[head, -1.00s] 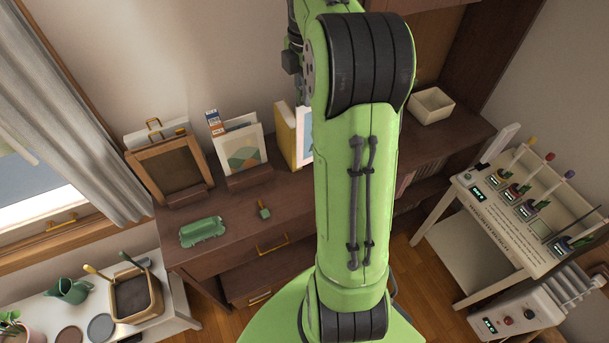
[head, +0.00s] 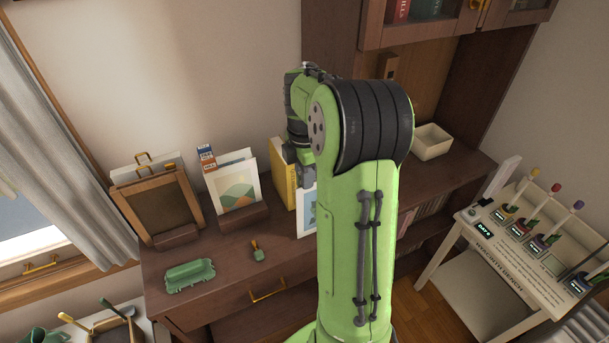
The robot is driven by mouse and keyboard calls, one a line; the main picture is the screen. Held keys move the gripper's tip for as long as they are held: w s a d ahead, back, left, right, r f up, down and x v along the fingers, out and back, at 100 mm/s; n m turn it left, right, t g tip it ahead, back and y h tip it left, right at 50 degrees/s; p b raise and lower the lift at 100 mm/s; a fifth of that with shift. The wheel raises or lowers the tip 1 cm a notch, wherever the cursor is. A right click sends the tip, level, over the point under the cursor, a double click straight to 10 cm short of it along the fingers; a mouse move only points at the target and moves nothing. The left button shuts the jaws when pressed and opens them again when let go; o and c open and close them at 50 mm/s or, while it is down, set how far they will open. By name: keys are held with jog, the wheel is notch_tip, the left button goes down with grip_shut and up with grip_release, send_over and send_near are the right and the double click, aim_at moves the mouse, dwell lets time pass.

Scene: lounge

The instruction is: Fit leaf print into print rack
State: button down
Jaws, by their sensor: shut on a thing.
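My gripper (head: 304,178) shows at the left side of my arm, pointing down over the desk. It is shut on the top of a white-edged print with a blue picture (head: 306,212). My arm hides the print's right part, so I cannot make out a leaf on it. The print is upright, in front of a yellow panel (head: 284,172). Left of it, a print with green and tan shapes (head: 238,190) stands in a small dark wooden holder (head: 243,217). I cannot tell which holder is the print rack.
A brown wooden frame (head: 160,206) stands on the desk's left. A green tray (head: 190,275) and a small green-headed tool (head: 257,252) lie in front. A white open box (head: 432,142) is at the back right. The desk front (head: 225,285) has some bare surface.

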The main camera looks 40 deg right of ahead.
jog(key=shift+f, duration=0.1)
jog(key=c, duration=1)
grip_release()
